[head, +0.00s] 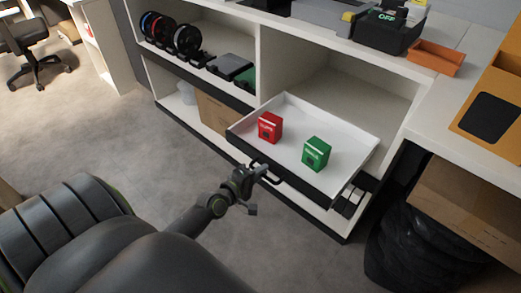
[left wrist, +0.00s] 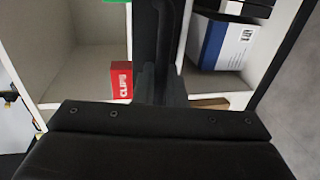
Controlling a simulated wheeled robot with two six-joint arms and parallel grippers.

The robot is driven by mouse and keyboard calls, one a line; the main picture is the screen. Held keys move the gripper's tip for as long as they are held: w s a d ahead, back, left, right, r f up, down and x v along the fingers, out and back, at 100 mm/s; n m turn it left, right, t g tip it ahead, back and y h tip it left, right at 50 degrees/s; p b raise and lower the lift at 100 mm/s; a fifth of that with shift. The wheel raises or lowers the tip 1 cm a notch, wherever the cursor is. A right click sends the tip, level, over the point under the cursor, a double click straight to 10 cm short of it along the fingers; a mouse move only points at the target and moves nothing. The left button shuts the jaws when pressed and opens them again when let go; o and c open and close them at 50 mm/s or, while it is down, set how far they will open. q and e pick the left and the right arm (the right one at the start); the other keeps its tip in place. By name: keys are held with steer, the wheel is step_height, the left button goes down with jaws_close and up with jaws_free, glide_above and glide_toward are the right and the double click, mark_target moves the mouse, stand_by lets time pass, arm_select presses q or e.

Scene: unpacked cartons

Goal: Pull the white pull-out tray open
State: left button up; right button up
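The white pull-out tray (head: 290,155) stands drawn out from the shelf unit, with a dark front panel and a dark bar handle (head: 272,181). A red box (head: 270,127) and a green box (head: 316,154) stand upright in it. My left gripper (head: 259,171) is at the handle, its fingers closed around the bar. The left wrist view shows the fingers (left wrist: 158,84) against the dark handle, with the red box (left wrist: 121,80) beside them in the tray. The fingers partly hide the handle. My right gripper is not in view.
The shelf unit (head: 256,60) holds spools (head: 187,40) and a cardboard box (head: 214,113). An orange bin (head: 435,57) sits on the counter above. Grey floor before the tray is clear.

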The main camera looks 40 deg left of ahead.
arm_select(q)
steer(key=o, duration=0.3)
steer(key=shift+o, duration=0.2)
